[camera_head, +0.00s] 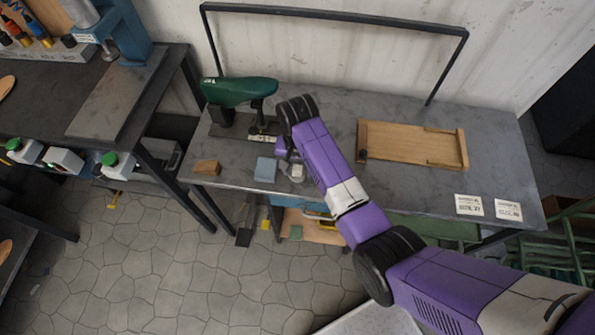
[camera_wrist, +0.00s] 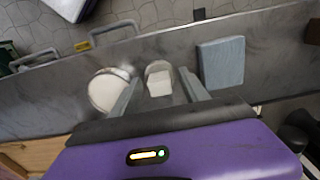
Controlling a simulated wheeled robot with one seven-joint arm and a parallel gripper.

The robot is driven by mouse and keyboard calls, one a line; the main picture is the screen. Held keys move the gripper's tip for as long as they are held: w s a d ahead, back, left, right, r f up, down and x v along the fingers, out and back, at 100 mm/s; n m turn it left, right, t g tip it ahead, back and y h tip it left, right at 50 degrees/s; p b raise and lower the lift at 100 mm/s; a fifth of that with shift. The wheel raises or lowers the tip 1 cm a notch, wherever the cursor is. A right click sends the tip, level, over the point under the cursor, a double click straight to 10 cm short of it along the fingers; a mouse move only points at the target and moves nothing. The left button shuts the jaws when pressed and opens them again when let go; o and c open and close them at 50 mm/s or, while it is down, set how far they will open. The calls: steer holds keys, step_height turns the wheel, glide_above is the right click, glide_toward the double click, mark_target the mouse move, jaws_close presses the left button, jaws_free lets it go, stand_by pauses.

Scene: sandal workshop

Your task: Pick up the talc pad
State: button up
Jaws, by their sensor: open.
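A small pale pad (camera_wrist: 160,84), which looks like the talc pad, has a white block-like face and a greyish rounded end. In the wrist view it lies between the two grey fingers of my gripper (camera_wrist: 160,77). My gripper is open, with a finger on either side of the pad; I cannot tell whether they touch it. A white round dish (camera_wrist: 104,92) is just left of the left finger. In the head view my gripper (camera_head: 289,158) is low over the bench's front part, and a pale object (camera_head: 297,174) shows beside it, partly hidden.
A blue-grey block (camera_head: 265,169) lies close by on the grey bench (camera_head: 330,108). A brown block (camera_head: 206,167) is farther left. A green shoe last (camera_head: 240,89) stands behind. A wooden tray (camera_head: 412,145) and two labels (camera_head: 485,207) are to the right.

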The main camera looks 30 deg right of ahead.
jaws_close()
steer(key=shift+r, duration=0.1)
